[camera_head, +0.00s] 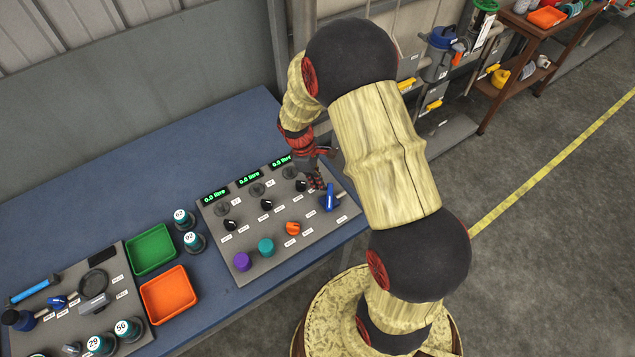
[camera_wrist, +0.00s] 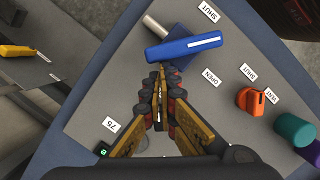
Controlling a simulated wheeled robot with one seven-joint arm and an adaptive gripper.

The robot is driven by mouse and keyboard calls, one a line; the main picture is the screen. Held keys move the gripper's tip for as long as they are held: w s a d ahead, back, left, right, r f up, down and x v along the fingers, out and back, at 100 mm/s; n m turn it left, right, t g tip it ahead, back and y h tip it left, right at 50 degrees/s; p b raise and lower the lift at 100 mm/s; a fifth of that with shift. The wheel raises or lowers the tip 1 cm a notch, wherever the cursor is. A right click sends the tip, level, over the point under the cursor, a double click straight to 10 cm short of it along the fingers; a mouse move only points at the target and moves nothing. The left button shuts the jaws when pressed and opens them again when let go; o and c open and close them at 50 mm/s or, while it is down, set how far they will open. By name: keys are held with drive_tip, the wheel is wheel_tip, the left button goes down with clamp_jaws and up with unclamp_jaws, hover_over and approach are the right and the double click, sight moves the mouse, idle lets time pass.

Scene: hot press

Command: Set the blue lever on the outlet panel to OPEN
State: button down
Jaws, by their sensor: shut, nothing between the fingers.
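The blue lever (camera_head: 330,197) sits near the right end of the grey outlet panel (camera_head: 322,226). In the wrist view the blue lever (camera_wrist: 183,48) lies across the upper middle. Its white stripe points right, between the SHUT label (camera_wrist: 208,12) and the OPEN label (camera_wrist: 210,77). My gripper (camera_head: 317,181) is just beside the lever in the head view. In the wrist view my gripper (camera_wrist: 161,72) is shut and empty, its fingertips by the lever's near side. Whether they touch it I cannot tell.
An orange knob (camera_head: 292,228), a teal knob (camera_head: 266,247) and a purple knob (camera_head: 242,262) stand on the same panel, with black knobs behind. A green tray (camera_head: 151,250) and an orange tray (camera_head: 168,295) are left of it. The blue table (camera_head: 200,140) is bare behind.

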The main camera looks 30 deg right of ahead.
drive_tip(key=shift+d+m+g+y+p, duration=0.2)
drive_tip(key=shift+d+m+p, duration=0.35)
drive_tip(key=shift+m, duration=0.7)
drive_tip(key=shift+d+m+g+y+p, duration=0.1)
drive_tip(key=shift+d+m+y+p, duration=0.35)
drive_tip(key=shift+m, duration=0.8)
drive_tip(key=shift+s+d+m+y+p, duration=0.25)
drive_tip(key=shift+d+m+p, duration=0.2)
drive_tip(key=shift+m, duration=0.55)
drive_tip(key=shift+s+d+m+y+p, duration=0.15)
drive_tip(key=shift+d+m+p, duration=0.3)
drive_tip(key=shift+m, duration=0.55)
idle(0.6)
drive_tip(key=shift+w, duration=0.1)
idle(0.5)
